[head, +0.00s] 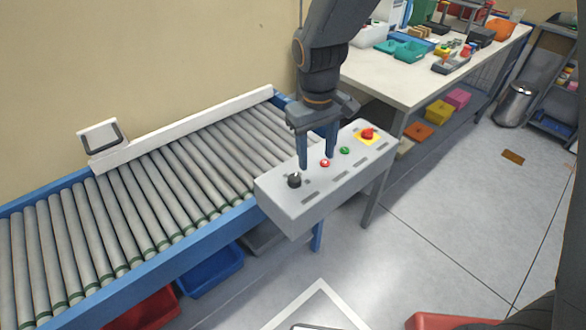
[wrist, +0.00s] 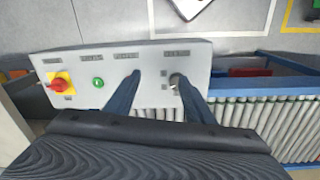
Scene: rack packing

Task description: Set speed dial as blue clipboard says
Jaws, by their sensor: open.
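The speed dial, a black knob (head: 294,180), sits at the left end of the grey control box (head: 290,211) in the head view. In the wrist view the dial (wrist: 174,81) shows beside the right finger, partly covered by it. My gripper (head: 317,162) points down over the box, fingers apart and empty. In the wrist view its fingertips (wrist: 158,76) are on either side of a gap, with the dial near the right one; I cannot tell whether it touches. The dial's setting is too small to read. No blue clipboard is recognisable in either view.
The box also carries a red button (head: 325,163), a green button (head: 345,151) and a red emergency knob on yellow (head: 368,134). A roller conveyor (head: 150,205) is at left. A cluttered table (head: 405,84) stands behind. Floor at right is mostly clear.

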